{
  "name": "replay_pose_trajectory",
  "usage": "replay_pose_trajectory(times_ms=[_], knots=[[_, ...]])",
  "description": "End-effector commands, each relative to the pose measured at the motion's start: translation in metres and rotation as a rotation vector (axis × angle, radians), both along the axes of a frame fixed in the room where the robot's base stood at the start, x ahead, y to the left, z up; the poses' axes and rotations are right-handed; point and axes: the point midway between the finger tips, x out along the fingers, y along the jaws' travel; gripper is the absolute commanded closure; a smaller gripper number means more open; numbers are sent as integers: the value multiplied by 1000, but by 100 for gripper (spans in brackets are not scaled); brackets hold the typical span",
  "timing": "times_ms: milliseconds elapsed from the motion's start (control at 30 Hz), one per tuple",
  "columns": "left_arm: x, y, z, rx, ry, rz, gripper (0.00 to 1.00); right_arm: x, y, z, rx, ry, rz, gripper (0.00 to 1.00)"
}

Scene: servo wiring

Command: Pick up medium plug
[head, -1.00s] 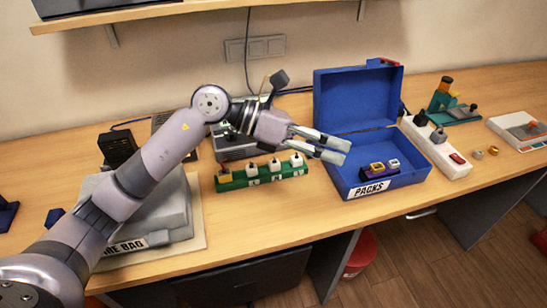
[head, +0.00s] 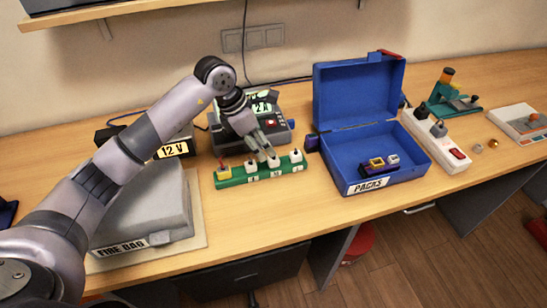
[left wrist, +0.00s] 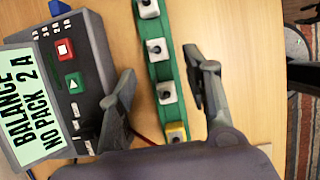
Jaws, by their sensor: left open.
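A green strip (head: 263,177) lies on the table with a yellow plug (head: 224,173) at its left end and three white plugs along it: left (head: 252,168), middle (head: 274,162) and right (head: 296,155). The strip's small labels are too blurred to tell which plug is medium. My left gripper (head: 267,155) points down at the strip, near the middle white plug. In the left wrist view it is open (left wrist: 161,72), its fingers on either side of the strip. The middle (left wrist: 157,47) and left (left wrist: 166,92) white plugs show between them. My right gripper is out of view.
A grey charger (left wrist: 75,75) with a lit screen stands right behind the strip, close to one finger. The grey FIRE BAG (head: 150,200) lies left. Table in front of the strip is clear.

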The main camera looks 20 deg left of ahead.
Motion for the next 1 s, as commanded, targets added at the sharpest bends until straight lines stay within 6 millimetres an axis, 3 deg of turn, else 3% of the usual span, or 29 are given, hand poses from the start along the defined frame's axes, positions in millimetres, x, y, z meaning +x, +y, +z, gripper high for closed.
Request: replay_pose_trajectory(times_ms=[333, 600, 900, 1000], knots=[[8, -11, -27, -3, 3, -1, 55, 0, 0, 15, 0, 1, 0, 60], [18, -21, -62, -3, 1, 1, 55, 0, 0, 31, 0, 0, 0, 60], [20, -22, -68, -2, -1, 0, 55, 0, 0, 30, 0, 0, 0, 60], [20, -22, -68, -2, -1, 0, 62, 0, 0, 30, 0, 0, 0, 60]])
